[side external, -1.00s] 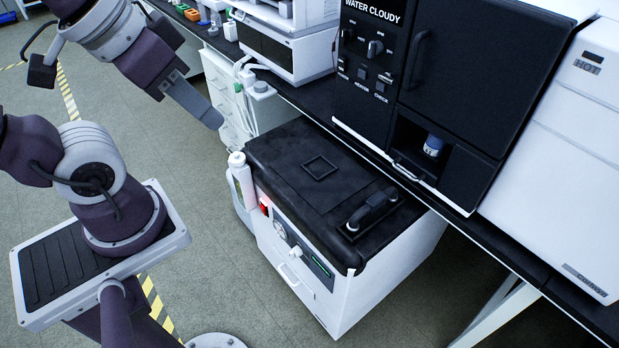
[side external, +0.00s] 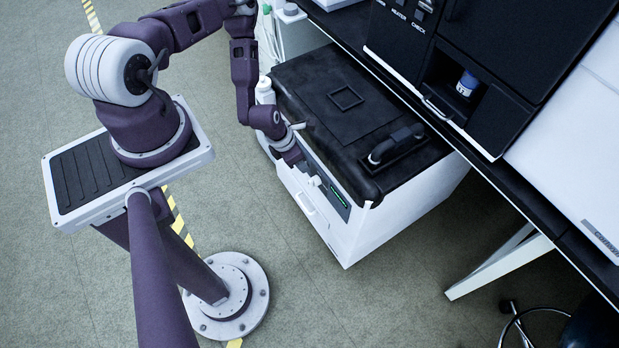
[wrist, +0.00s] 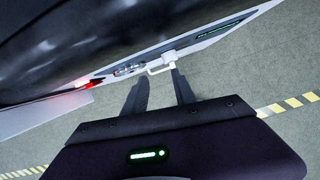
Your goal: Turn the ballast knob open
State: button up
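The white cabinet unit (side external: 375,232) with the black padded top has a front control panel. The round dial seen there earlier, likely the ballast knob, is hidden behind my gripper in the side view. My gripper (side external: 300,163) is at the left part of this panel, pointing down toward it. In the wrist view my gripper (wrist: 158,80) has two dark fingers apart with nothing held between them. Just beyond the tips are a white bracket-like handle (wrist: 163,62) and small metallic fittings (wrist: 130,69) on the panel edge. I cannot tell whether the fingers touch anything.
A green-lit display (side external: 338,196) is right of my gripper, and a front handle (side external: 306,204) is below. A red light (wrist: 82,84) glows on the panel. The bench with black equipment (side external: 480,50) is behind.

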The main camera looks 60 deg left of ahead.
aim_at(311, 181)
jog(key=shift+n+t, duration=0.4)
jog(key=shift+n, duration=0.4)
jog(key=f, duration=0.3)
jog(key=w+d+f, duration=0.1)
jog(key=f, duration=0.1)
jog(key=d+f, duration=0.1)
jog(key=f, duration=0.2)
jog(key=shift+w+d+f, duration=0.2)
jog(key=shift+w+f, duration=0.1)
jog(key=shift+w, duration=0.1)
grip_shut()
